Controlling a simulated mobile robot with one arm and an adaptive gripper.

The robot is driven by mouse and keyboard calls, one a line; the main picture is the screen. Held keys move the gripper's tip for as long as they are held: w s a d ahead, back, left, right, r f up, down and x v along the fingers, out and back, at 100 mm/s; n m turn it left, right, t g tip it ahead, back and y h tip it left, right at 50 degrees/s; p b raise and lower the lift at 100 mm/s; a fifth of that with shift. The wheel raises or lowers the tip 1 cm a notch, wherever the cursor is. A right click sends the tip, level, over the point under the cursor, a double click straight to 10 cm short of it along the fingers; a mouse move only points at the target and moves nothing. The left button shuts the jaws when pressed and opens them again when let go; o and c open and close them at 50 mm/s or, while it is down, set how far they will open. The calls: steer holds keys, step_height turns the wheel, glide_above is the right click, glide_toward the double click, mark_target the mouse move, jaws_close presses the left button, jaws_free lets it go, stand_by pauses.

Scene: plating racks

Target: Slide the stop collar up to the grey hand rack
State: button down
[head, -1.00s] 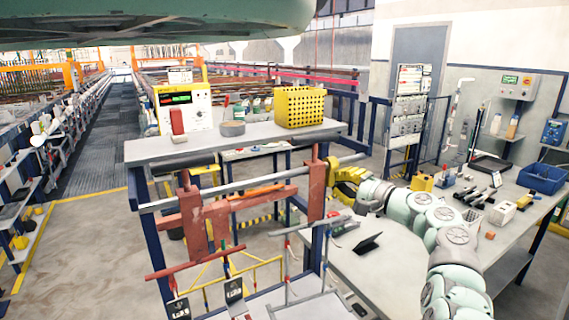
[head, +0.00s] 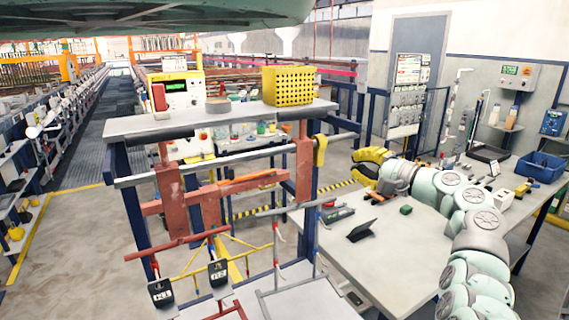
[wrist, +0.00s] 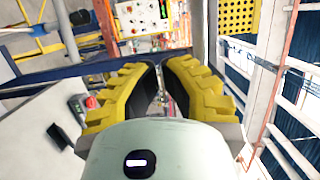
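The yellow stop collar (head: 320,150) sits on the round grey rail (head: 240,156) near its right end. It appears just right of a reddish upright (head: 304,172); I cannot tell whether they touch. A grey bar and thin frame, probably the grey hand rack (head: 285,209), shows lower down; how it hangs is unclear. My gripper (head: 358,163), with yellow ridged fingers, is right of the collar and apart from it. In the wrist view my gripper (wrist: 160,72) has a narrow gap between its fingertips, with nothing held. The collar is not clear in that view.
Reddish racks hang below. A worktable (head: 400,240) with a black stand (head: 362,230) and a blue bin (head: 541,168) lies to the right.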

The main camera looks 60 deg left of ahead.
mark_target(318, 157)
steer(key=c, duration=1.7)
jaws_free()
steer(key=d, duration=0.2)
steer(key=d+b, duration=0.1)
steer(key=w+d+b, duration=0.1)
steer(key=d, duration=0.1)
steer(key=shift+d, duration=0.35)
steer(key=s+a+t, duration=0.1)
steer(key=s, duration=0.1)
steer(key=s+a+r+m+t+p, duration=0.1)
steer(key=s+a, duration=0.1)
steer(key=s+a+r+t, duration=0.1)
steer(key=s+a+t, duration=0.1)
steer(key=shift+s+r+m+y, duration=0.1)
steer(key=shift+s+m+y, duration=0.2)
steer(key=shift+m+y, duration=0.1)
jaws_close()
steer(key=d+f+m+t+h+p, duration=0.1)
steer(key=d+f+m+t+h, duration=0.1)
steer(key=d+m+t, duration=0.35)
steer(key=shift+w+d+p+x, duration=0.2)
steer(key=shift+w+p+x, duration=0.35)
steer(key=shift+p+x, duration=3.2)
steer(key=shift+n+t, duration=0.25)
steer(key=shift+t, duration=0.1)
steer(key=s+a, duration=0.3)
steer(key=shift+a+r+b, duration=0.15)
steer(key=shift+a+b, duration=0.1)
steer(key=shift+b, duration=0.15)
